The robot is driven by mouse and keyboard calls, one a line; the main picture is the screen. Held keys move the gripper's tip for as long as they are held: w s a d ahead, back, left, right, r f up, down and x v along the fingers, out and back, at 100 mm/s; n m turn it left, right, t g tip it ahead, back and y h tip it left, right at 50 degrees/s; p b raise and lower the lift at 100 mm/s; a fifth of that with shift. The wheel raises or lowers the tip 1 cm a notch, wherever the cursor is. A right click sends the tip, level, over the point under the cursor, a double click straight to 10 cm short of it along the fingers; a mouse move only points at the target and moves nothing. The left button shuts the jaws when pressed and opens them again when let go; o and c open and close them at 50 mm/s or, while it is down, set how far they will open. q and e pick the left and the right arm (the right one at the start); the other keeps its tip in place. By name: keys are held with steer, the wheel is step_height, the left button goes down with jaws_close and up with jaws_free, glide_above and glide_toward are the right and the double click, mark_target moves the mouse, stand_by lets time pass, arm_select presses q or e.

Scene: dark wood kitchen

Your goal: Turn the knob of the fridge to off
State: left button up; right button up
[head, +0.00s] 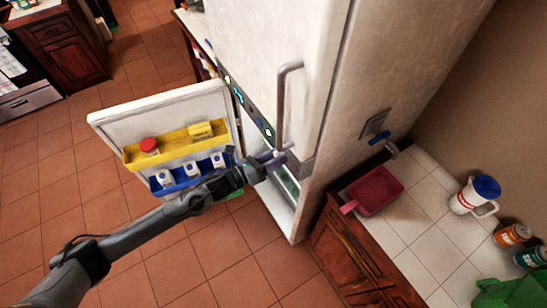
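The white fridge (307,75) stands in the middle, its upper door shut and its lower door (110,118) swung open to the left. A narrow dark control strip (254,112) runs between the two doors. It carries small light round parts, one at its near end (268,132); I cannot tell for certain which is the knob. My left arm reaches in from the lower left. My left gripper (278,158) is at the lower compartment's opening, just below the strip's near end and the upper handle. Its fingers are too small to read. My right gripper is not in view.
The open door holds a yellow shelf (178,147) and a blue shelf (190,174) with items, close beside my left arm. A vertical handle (282,105) juts from the upper door.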

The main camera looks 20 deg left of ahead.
arm_select(q)
steer(key=c, duration=0.7)
steer(key=shift+c, duration=0.2)
